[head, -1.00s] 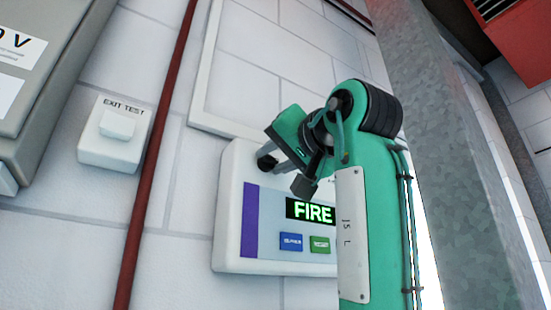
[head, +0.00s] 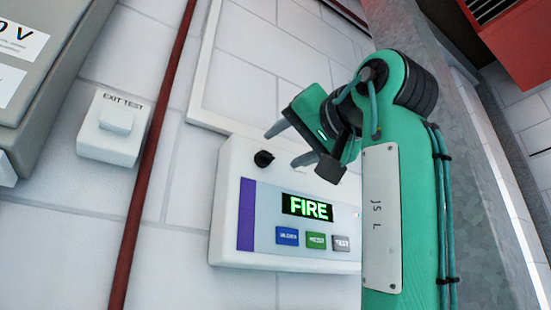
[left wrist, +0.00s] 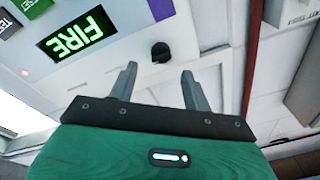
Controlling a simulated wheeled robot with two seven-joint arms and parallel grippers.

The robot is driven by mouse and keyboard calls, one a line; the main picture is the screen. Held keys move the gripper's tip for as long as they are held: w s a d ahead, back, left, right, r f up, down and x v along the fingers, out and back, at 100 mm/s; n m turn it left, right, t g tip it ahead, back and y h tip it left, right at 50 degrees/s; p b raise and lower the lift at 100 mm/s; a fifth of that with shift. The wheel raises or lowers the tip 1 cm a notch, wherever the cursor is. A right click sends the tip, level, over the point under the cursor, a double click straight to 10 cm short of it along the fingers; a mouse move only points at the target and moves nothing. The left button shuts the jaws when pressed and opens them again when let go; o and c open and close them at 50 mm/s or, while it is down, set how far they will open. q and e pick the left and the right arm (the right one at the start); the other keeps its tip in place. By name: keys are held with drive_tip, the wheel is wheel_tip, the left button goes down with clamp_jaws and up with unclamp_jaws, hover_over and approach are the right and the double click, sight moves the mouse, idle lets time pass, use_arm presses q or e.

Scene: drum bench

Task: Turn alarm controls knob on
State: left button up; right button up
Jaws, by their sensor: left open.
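The alarm panel (head: 225,200) is a white box on the wall with a green lit FIRE display (head: 307,207), a purple strip and small coloured buttons. Its black knob (head: 263,158) sits near the panel's upper left corner. The knob also shows in the left wrist view (left wrist: 161,52), beyond the fingertips and between their lines. My left gripper (head: 280,147) is open, its two grey fingers pointing toward the panel's upper edge. The fingers (left wrist: 158,75) stand apart with nothing between them, and the knob appears clear of them. My right gripper is not in view.
A white EXIT TEST button box (head: 112,140) is on the wall at the left, beside a dark red vertical pipe (head: 150,170). A grey cabinet (head: 45,80) is at the far left. A grey column stands at the right behind my arm.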

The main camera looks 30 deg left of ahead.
use_arm(q)
drive_tip(key=r+b+v, duration=0.1)
drive_tip(key=v, duration=0.5)
drive_tip(key=shift+s+d+f, duration=0.2)
drive_tip(key=shift+d+f, duration=0.25)
drive_tip(key=shift+f, duration=0.05)
